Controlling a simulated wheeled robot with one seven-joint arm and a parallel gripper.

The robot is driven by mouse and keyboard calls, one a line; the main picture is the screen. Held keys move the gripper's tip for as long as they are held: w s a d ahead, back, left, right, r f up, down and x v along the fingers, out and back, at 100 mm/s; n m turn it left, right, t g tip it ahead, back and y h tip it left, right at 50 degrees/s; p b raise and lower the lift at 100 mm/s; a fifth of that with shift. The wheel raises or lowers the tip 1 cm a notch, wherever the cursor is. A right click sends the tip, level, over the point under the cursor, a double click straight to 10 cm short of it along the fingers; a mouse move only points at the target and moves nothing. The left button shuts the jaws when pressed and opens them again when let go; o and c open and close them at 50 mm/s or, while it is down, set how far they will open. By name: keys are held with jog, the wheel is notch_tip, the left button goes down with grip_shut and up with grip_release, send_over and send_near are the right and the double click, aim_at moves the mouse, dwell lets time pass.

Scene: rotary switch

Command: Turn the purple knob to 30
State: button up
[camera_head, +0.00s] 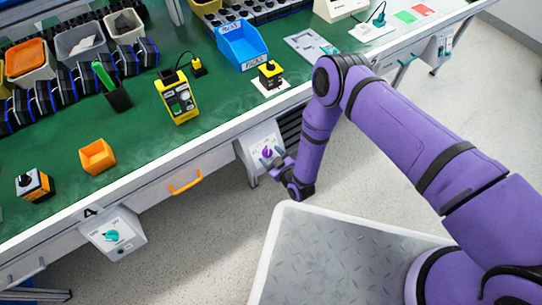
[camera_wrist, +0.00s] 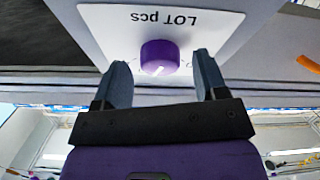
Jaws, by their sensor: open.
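The purple knob (camera_wrist: 160,57) is on a white panel labelled "LOT pcs" (camera_wrist: 205,22), which appears upside down in the wrist view. A white pointer mark shows on the knob's face; the scale numbers cannot be read. In the head view the knob (camera_head: 267,152) is on a grey box under the table's front edge. My gripper (camera_wrist: 165,75) is open, with one finger on each side of the knob and gaps to both. In the head view my gripper (camera_head: 275,160) is in front of the box and partly covers the panel.
The green-topped table (camera_head: 190,130) has its edge above the box. An orange drawer handle (camera_head: 186,182) is to the left. Another box with a teal knob (camera_head: 112,236) hangs further left. Dark drawers are beside the box.

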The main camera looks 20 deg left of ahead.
jog(key=v, duration=1)
jog(key=shift+s+d, duration=0.2)
jog(key=shift+d, duration=0.05)
